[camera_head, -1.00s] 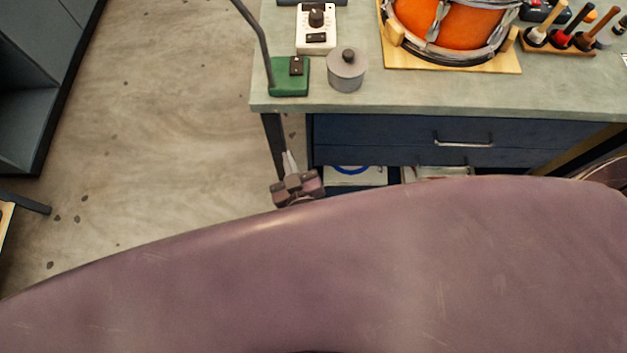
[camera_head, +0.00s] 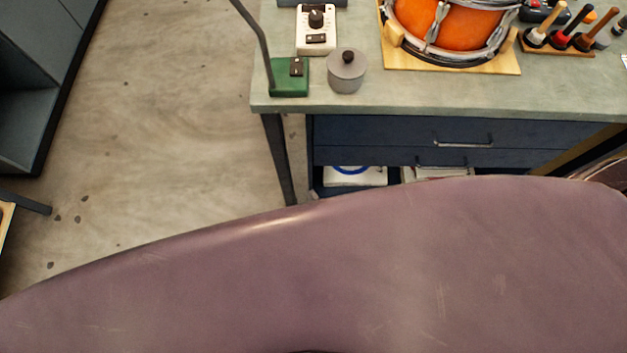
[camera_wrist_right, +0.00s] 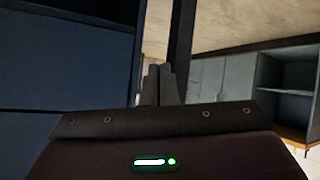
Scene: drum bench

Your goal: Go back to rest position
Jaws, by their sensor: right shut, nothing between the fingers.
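My right gripper (camera_wrist_right: 158,84) shows in the right wrist view. Its two fingers are together with nothing between them. It is beside the dark blue drawer unit (camera_wrist_right: 65,75), below the bench top. In the head view I cannot make out either gripper; my large mauve body fills the lower part and hides what is behind it. My left gripper is not in view.
The bench (camera_head: 430,97) carries an orange drum (camera_head: 450,25), a grey lidded pot (camera_head: 346,75), a green lamp base (camera_head: 289,85) and a white control box (camera_head: 316,35). A bench leg (camera_head: 279,160) stands near my body. Open floor (camera_head: 170,120) lies left.

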